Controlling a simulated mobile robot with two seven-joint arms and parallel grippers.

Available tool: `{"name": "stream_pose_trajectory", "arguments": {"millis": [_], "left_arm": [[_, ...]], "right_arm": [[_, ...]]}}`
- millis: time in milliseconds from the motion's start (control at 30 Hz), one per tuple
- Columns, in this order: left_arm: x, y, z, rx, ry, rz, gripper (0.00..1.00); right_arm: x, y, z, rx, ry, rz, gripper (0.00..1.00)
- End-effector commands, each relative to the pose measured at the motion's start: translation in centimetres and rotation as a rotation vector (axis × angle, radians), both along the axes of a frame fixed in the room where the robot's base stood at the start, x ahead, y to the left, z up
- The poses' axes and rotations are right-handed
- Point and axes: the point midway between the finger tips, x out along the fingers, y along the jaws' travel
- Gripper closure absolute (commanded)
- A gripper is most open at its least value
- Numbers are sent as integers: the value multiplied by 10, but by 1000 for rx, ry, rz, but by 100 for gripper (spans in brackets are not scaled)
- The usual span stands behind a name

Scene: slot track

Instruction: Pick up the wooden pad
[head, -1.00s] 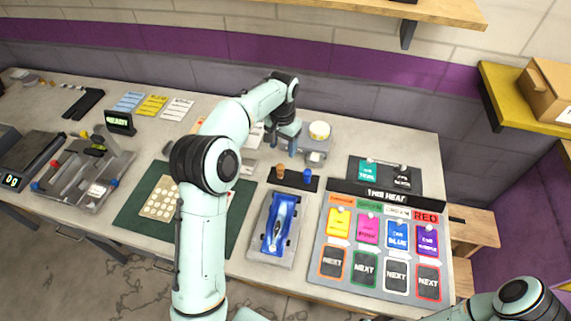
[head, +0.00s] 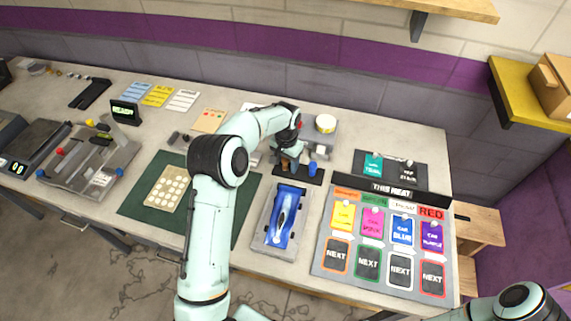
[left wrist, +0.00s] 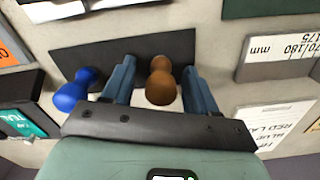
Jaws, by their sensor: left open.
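The wooden pad (left wrist: 160,84) is a small brown peg with a rounded end. In the left wrist view it stands on a dark strip (left wrist: 145,48), between the two fingers of my left gripper (left wrist: 159,72). The fingers are open, one on each side of it, and a gap shows on the left side. In the head view my left gripper (head: 290,166) is down at the left part of the strip and mostly hides the pad. A blue pad (left wrist: 76,90) stands on the same strip, outside the left finger. My right gripper is out of the picture.
A blue car (head: 285,218) lies on a grey stand in front of the strip. A grey board with coloured cards (head: 388,245) is to the right. A white round tub (head: 325,123) stands behind. A green mat (head: 140,200) with a beige dotted plate is to the left.

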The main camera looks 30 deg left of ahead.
Motion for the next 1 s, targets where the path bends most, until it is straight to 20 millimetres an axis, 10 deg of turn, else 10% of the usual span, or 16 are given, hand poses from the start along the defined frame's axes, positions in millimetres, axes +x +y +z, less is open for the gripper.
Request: {"name": "stream_pose_trajectory", "arguments": {"millis": [133,300,733,1000], "left_arm": [[0,0,1,0,0,0,45],[0,0,1,0,0,0,100],[1,0,12,1,-3,0,100],[3,0,76,0,-9,0,100]], "right_arm": [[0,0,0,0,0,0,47],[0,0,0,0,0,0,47],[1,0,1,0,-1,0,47],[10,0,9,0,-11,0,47]]}}
